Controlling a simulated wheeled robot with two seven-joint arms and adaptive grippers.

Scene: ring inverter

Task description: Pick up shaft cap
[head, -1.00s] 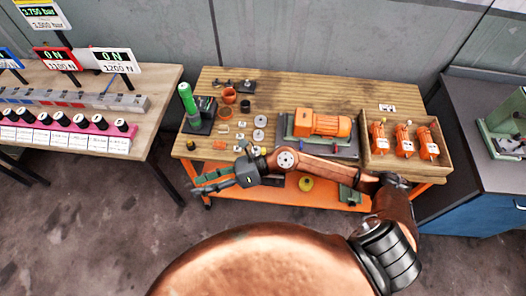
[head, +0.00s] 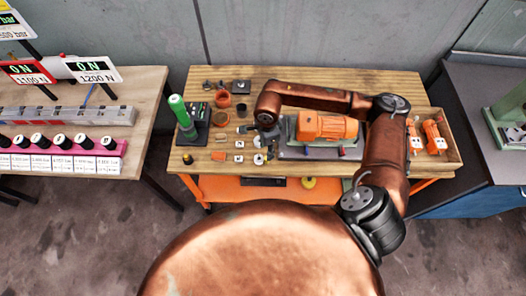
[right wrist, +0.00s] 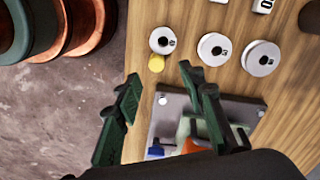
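I cannot tell for sure which small part is the shaft cap. A small yellow round part (right wrist: 156,63) lies on the wooden bench (head: 330,80), beside the smallest of three pale discs (right wrist: 162,40). My right gripper (right wrist: 160,76) is open and empty, its two green-black fingers apart just short of the yellow part. In the head view the right gripper (head: 256,143) is over the bench, left of the orange motor (head: 327,126), and its arm hides some of the small parts. My left gripper is not in view.
The motor stands on a grey plate (right wrist: 178,103), close beside the right gripper. A green bottle (head: 180,112) and orange cups (head: 222,100) stand at the bench's left. A wooden tray (head: 452,150) with orange units is at the right. Small parts lie around.

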